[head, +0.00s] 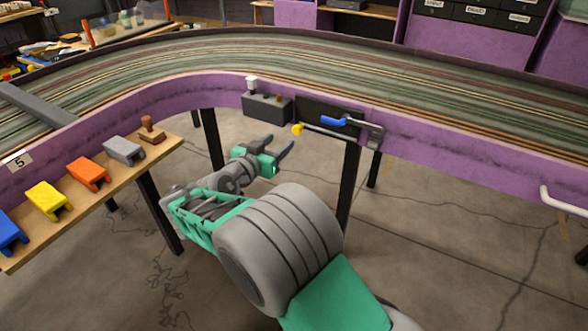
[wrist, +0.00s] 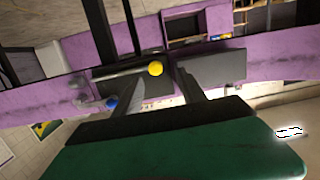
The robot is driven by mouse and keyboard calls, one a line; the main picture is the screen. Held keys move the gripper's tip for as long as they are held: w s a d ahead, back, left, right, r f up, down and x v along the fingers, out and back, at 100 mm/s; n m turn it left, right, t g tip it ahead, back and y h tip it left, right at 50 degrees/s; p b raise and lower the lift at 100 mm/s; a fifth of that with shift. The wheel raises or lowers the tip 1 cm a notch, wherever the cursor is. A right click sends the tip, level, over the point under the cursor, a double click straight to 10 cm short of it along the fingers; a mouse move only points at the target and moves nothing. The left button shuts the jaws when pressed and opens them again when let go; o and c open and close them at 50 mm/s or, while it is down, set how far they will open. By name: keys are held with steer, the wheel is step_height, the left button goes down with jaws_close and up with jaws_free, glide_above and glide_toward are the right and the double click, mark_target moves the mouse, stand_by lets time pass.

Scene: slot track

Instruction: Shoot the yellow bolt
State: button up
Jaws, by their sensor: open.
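The yellow bolt shows as a yellow round knob (head: 297,129) at the left end of a grey rod, low on a dark plate on the outer purple track wall. A bent blue handle (head: 333,121) sits just above the rod. My gripper (head: 282,143) is open and empty, below and left of the yellow knob and apart from it. In the wrist view the yellow knob (wrist: 155,68) appears between and beyond the two spread fingertips (wrist: 158,77). The blue handle (wrist: 111,103) is partly hidden by a finger there.
A dark grey box (head: 267,107) with a white knob is fixed to the wall left of the bolt. A wooden shelf (head: 95,190) holds blue, yellow, orange and grey blocks and a stamp. Black legs (head: 348,185) stand under the track.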

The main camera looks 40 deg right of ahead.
mark_target(296, 132)
steer(key=d+b, duration=0.1)
steer(key=d, duration=0.1)
steer(key=w+d+h, duration=0.1)
steer(key=d, duration=0.2)
steer(key=w+d+f+h+b, duration=0.1)
steer(key=d, duration=0.2)
steer(key=shift+f+m+b, duration=0.1)
steer(key=shift+m+b, duration=0.2)
steer(key=shift+c, duration=0.6)
jaws_close()
stand_by(0.5)
